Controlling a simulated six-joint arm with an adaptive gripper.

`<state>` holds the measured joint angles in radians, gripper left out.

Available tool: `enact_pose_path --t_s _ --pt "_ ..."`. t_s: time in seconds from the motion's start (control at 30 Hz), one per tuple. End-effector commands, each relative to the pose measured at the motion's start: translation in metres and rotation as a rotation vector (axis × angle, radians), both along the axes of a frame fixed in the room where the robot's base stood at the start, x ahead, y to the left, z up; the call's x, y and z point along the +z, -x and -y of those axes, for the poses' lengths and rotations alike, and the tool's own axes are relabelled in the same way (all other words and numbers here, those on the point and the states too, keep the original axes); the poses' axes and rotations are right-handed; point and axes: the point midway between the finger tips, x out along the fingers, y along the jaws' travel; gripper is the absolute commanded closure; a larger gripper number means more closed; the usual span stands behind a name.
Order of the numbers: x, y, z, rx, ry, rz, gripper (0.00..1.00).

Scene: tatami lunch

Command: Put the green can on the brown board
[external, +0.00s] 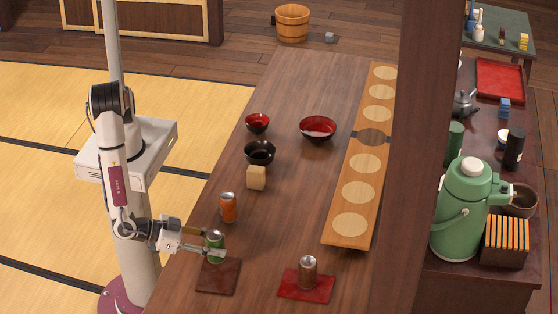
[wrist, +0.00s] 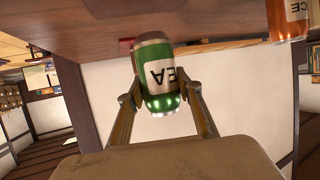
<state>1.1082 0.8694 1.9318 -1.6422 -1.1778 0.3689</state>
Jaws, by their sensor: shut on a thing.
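The green can (external: 214,240) is upright between the fingers of my gripper (external: 213,250). In the wrist view, the two fingers of my gripper (wrist: 158,90) press on the sides of the green can (wrist: 158,60), with its white label upside down in the picture. The brown board (external: 218,280) lies flat near the table's front edge. The can shows at the board's far edge in the external view. I cannot tell whether its base touches the board or the table, or hangs just above.
An orange can (external: 229,207) stands close behind the green can. A brown can (external: 308,271) stands on a red mat (external: 291,286) to the right. A wooden block (external: 256,178), bowls (external: 260,152) and a long board with pale discs (external: 333,236) are farther back. The table between is clear.

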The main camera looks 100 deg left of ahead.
Motion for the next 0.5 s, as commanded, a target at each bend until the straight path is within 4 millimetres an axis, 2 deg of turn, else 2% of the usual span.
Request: enact_pose_path --t_s 0.2,0.5 --pt "-0.016 0.000 0.000 0.000 0.000 0.000 0.80" --pt "-0.018 0.000 0.000 0.000 0.001 0.000 0.80"
